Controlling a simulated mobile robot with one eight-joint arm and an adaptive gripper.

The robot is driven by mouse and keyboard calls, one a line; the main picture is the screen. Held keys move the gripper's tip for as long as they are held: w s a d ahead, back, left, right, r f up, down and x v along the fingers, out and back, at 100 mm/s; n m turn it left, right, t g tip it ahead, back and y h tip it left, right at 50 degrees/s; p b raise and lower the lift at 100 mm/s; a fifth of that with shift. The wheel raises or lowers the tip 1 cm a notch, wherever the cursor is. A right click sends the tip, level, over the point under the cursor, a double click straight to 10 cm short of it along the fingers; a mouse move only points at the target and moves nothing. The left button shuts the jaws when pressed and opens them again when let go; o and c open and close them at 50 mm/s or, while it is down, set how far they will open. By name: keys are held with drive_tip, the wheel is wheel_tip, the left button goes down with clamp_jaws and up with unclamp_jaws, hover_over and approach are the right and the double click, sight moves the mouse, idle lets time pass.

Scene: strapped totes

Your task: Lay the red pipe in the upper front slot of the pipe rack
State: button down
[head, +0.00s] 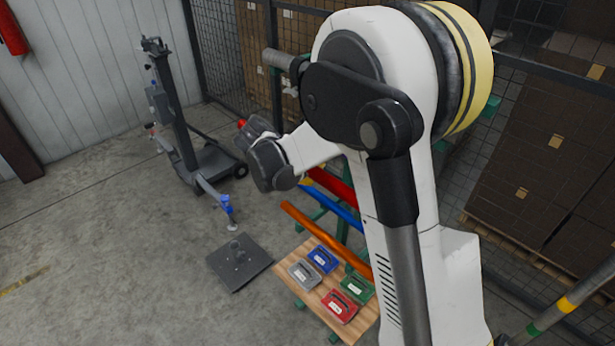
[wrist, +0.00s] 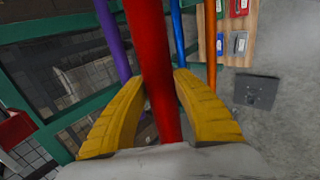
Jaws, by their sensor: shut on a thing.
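The red pipe (wrist: 150,42) runs between the two yellow fingers of my gripper (wrist: 161,82) in the wrist view, and the gripper is shut on it. In the head view part of the red pipe (head: 334,185) shows between my wrist and my arm, above the blue pipe. My fingers are hidden there behind my own arm. The green pipe rack (head: 341,229) is mostly hidden behind my arm; its green frame also shows in the wrist view (wrist: 95,103). I cannot see the upper front slot clearly, nor whether the red pipe touches the rack.
A blue pipe (head: 335,207), an orange pipe (head: 322,240) and a purple pipe (wrist: 112,40) lie near the red one. A wooden table (head: 297,282) holds several small cases. A dark floor plate (head: 239,262) and a grey wheeled hoist (head: 178,120) stand left. Mesh fencing is behind.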

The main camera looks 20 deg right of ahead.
drive_tip(key=w+d, duration=0.3)
drive_tip(key=d, duration=0.4)
wheel_tip(320, 180, down, 7)
drive_tip(key=b, duration=0.5)
drive_tip(key=shift+s, duration=0.15)
drive_tip(key=shift+d, duration=0.1)
drive_tip(key=c, duration=1)
unclamp_jaws()
drive_tip(key=v, duration=1.2)
